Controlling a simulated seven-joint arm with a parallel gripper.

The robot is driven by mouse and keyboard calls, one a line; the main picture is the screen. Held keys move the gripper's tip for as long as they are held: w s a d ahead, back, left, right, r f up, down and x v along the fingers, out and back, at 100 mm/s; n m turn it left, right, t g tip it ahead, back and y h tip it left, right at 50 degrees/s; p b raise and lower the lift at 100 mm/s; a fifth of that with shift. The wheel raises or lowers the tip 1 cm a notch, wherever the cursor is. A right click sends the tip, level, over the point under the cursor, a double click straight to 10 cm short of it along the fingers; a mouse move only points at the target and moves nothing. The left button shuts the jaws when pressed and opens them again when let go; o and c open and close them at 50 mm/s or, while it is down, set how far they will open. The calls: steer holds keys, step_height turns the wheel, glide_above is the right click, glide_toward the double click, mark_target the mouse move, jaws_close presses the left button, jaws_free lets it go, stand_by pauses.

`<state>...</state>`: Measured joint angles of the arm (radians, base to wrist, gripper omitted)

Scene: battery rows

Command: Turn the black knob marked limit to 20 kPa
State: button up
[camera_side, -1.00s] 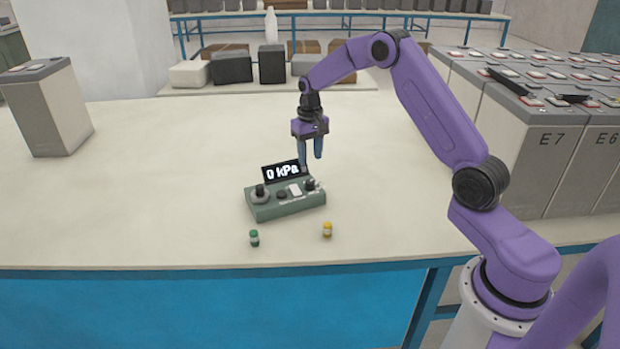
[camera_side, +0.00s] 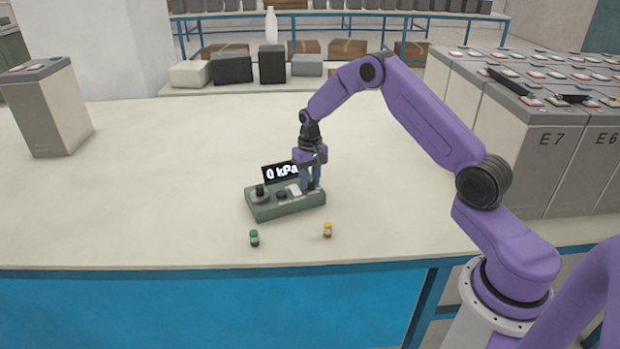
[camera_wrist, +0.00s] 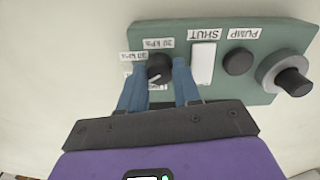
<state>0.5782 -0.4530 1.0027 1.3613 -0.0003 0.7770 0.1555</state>
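A green control box (camera_side: 288,207) stands on the bench. Its black display (camera_side: 281,172) reads 0 kPa. The black knob (camera_wrist: 159,68) is on the box, at the left end in the wrist view, with small white kPa labels (camera_wrist: 158,44) around it. The labels are upside down there, and one is partly hidden by a finger. My gripper (camera_side: 311,186) is down over the right end of the box in the side view. In the wrist view its blue fingers (camera_wrist: 160,76) stand open on either side of the knob, with a small gap visible.
The box also carries a white SHUT switch (camera_wrist: 203,63), a round PUMP button (camera_wrist: 238,62) and a larger grey knob (camera_wrist: 285,77).

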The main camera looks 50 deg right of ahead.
steer(key=shift+c, duration=1.4)
steer(key=m, duration=0.5)
steer(key=shift+m, duration=0.4)
steer(key=m, duration=1.2)
steer(key=shift+m, duration=0.3)
steer(key=m, duration=0.5)
steer(key=shift+r, duration=0.1)
steer(key=shift+m, duration=0.3)
